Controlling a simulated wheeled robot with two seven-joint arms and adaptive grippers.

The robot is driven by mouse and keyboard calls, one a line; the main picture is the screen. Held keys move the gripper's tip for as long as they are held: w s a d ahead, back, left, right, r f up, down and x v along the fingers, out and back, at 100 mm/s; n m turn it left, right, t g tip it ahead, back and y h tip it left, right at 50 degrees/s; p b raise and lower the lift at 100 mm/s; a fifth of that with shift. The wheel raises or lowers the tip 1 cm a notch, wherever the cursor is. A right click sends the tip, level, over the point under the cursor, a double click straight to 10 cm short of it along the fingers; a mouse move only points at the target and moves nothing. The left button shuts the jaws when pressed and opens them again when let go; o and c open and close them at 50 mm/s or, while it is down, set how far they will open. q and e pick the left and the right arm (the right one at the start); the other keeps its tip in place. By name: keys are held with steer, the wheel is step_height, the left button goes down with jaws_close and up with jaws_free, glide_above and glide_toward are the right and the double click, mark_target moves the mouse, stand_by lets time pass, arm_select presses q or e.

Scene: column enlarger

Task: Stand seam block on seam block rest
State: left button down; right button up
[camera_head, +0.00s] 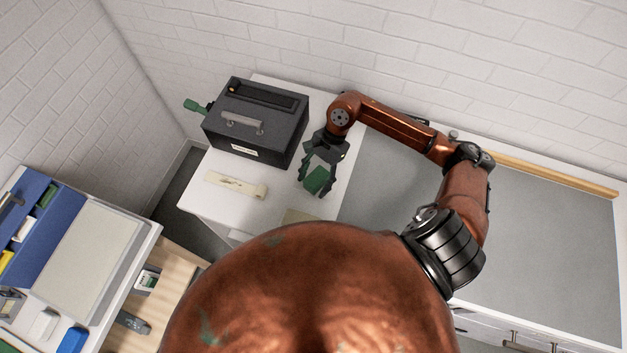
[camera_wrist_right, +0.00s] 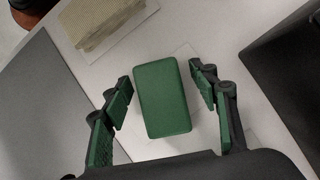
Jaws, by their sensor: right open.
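A green block (camera_head: 317,180), which I take to be the seam block, is at the right part of the white table top. My right gripper (camera_head: 312,189) is open, with its fingers pointing down around it. In the right wrist view the green block (camera_wrist_right: 163,98) lies between the two fingers of the gripper (camera_wrist_right: 162,92), with a gap on each side. A pale square (camera_wrist_right: 209,126) shows partly from under the block; I cannot tell if it is the seam block rest or whether the block touches it. My left gripper is not in view.
A black box with a handle (camera_head: 262,113) stands close behind and left of my gripper. A cream strip (camera_head: 236,186) lies in front of it. A beige textured pad (camera_wrist_right: 98,22) lies nearby on the white table. A grey surface (camera_head: 545,240) extends at right.

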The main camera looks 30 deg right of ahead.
steer(key=shift+r, duration=0.1)
steer(key=shift+p+v, duration=0.65)
steer(key=shift+v, duration=3.25)
steer(key=shift+d+r, duration=0.1)
steer(key=v, duration=1.2)
